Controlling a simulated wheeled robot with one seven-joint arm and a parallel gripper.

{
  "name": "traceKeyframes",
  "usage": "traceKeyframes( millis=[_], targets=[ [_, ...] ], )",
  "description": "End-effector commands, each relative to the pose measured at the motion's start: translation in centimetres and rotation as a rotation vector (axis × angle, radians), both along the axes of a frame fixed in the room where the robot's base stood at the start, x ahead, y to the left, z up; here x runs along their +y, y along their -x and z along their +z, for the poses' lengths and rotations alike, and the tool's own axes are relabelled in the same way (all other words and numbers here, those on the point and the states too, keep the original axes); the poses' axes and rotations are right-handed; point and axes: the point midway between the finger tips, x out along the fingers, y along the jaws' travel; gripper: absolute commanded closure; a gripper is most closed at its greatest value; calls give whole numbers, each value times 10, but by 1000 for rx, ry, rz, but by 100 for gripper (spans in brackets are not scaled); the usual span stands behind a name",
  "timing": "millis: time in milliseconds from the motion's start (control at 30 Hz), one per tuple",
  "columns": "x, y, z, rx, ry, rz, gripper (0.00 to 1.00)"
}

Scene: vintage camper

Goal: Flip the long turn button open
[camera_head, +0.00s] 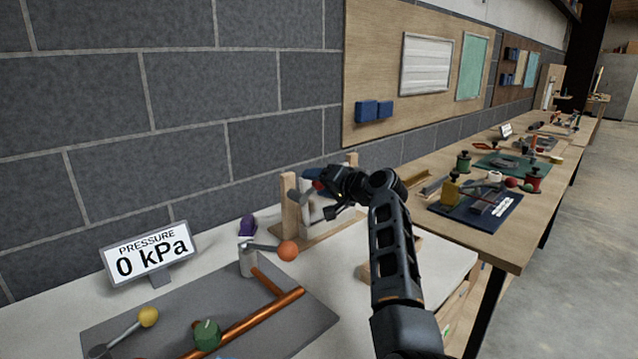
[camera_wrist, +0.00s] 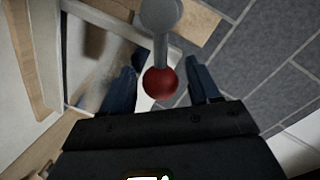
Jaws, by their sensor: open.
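The long turn button is a grey bar (camera_wrist: 161,20) ending in a red ball (camera_wrist: 160,82). In the wrist view it comes down from the top edge, in front of a wooden frame (camera_wrist: 203,22). In the head view the wooden frame (camera_head: 290,208) stands on the bench by the wall, and the grey bar (camera_head: 299,196) shows at its left post. My gripper (camera_wrist: 163,82) is open, with one dark finger on each side of the red ball. Gaps show between the ball and both fingers. In the head view my gripper (camera_head: 324,190) hides much of the frame.
A grey lever with an orange ball (camera_head: 288,250) and copper pipes (camera_head: 250,322) are on a grey board at the front left. A pressure sign (camera_head: 151,254) reads 0 kPa. A purple object (camera_head: 247,225) lies near the wall. A wooden table (camera_head: 505,235) with several items extends right.

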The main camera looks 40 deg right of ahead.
Motion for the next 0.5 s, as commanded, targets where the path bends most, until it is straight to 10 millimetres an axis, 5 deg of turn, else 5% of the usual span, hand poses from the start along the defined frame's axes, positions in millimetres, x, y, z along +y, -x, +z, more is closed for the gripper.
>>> traceKeyframes(
  millis=[167,500],
  targets=[
    [0,0,0,0,0,0,40],
    [0,0,0,0,0,0,72]
  ],
)
